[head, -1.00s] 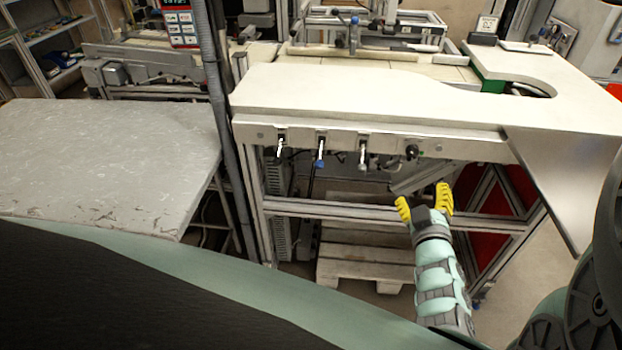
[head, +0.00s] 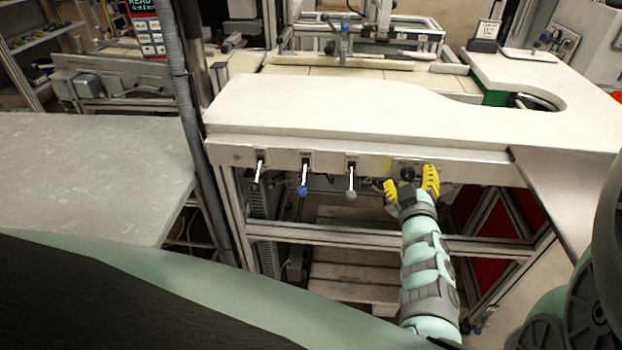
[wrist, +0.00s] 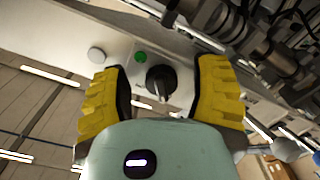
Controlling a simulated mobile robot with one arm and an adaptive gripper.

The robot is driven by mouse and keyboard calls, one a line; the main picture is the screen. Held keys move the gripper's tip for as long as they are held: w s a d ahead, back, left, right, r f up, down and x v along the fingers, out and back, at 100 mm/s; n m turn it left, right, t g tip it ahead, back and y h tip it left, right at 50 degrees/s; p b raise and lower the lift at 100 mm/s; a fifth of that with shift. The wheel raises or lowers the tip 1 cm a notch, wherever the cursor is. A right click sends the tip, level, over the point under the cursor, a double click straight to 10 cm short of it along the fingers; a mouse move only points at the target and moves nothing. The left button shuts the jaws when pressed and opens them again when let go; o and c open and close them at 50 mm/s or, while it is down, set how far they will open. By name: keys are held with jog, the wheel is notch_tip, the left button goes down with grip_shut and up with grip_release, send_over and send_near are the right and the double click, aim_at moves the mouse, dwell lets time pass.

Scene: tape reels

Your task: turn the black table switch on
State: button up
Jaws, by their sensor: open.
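The black table switch (wrist: 160,82) is a round rotary knob on the light front rail of the table. In the wrist view it sits between the two yellow fingers of my gripper (wrist: 160,100), with gaps on both sides. In the head view the switch (head: 407,173) is just beyond the fingertips of my gripper (head: 411,182) and partly hidden by them. My gripper is open and holds nothing. A small green button or lamp (wrist: 141,57) and a pale round button (wrist: 96,55) sit beside the knob.
Several levers hang from the same rail to the left, among them a blue-tipped lever (head: 304,178) and a grey-tipped lever (head: 350,182). The cream tabletop (head: 330,108) overhangs above. A grey table (head: 90,170) stands at the left. A wooden pallet (head: 350,270) lies below.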

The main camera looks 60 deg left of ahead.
jog(key=shift+s, duration=0.1)
jog(key=shift+c, duration=0.2)
grip_shut()
jog(key=shift+p, duration=0.3)
jog(key=shift+m+p, duration=0.8)
jog(key=shift+m, duration=0.3)
jog(key=m+p, duration=0.3)
jog(key=m, duration=0.1)
jog(key=shift+p, duration=0.4)
jog(key=m+p, duration=0.1)
jog(key=m, duration=0.1)
jog(key=m+p, duration=0.1)
jog(key=m, duration=0.1)
jog(key=shift+s+a+p, duration=0.15)
jog(key=shift+s+p, duration=0.05)
jog(key=shift+p, duration=0.1)
jog(key=shift+f+m+p, duration=0.1)
jog(key=shift+m+p, duration=0.55)
jog(key=shift+m, duration=1.35)
